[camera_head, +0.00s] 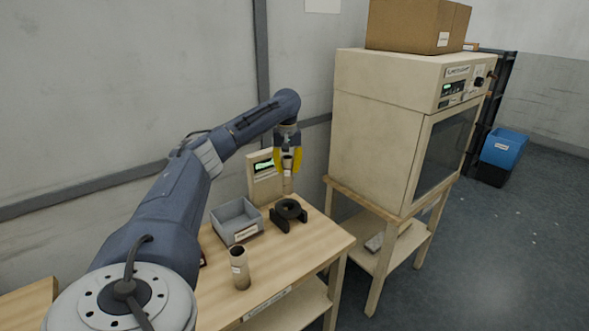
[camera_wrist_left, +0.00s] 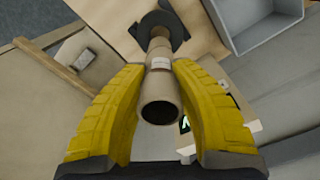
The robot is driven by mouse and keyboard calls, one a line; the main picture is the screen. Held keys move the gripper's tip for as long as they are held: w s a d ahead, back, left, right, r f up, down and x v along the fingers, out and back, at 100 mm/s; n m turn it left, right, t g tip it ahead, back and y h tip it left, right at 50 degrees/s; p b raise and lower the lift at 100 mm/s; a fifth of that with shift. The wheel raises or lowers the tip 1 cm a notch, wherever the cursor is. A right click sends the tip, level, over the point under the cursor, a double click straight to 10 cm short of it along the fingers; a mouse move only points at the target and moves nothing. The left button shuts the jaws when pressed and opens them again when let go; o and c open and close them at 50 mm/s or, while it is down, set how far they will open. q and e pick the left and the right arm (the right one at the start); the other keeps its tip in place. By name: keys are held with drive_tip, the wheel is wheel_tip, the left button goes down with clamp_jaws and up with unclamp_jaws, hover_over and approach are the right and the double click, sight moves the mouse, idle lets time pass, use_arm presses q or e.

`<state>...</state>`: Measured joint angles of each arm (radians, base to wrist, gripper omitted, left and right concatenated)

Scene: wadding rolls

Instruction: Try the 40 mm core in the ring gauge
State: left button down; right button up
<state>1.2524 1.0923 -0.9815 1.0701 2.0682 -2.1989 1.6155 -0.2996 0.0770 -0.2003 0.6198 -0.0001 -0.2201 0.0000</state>
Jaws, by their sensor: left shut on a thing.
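My left gripper (camera_head: 288,163) is shut on a brown cardboard core (camera_head: 287,184) with a white label, held upright above the worktable. The core also shows in the left wrist view (camera_wrist_left: 160,88), its open near end between the yellow fingers. The black ring gauge (camera_head: 290,212) sits on the table directly below; it also shows in the left wrist view (camera_wrist_left: 172,24) at the core's far end. I cannot tell whether the core's lower end has entered the ring. The label is too small to read. My right gripper is not in view.
Another labelled brown core (camera_head: 240,270) stands upright near the table's front. A grey open bin (camera_head: 231,235) is left of the gauge, and a device with a green display (camera_head: 264,182) stands behind. A beige oven (camera_head: 382,130) on its own stand is to the right.

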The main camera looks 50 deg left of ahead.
sight(288, 191)
use_arm(q)
drive_tip(key=shift+f, duration=2.6)
drive_tip(key=shift+f, duration=2.45)
idle(2.9)
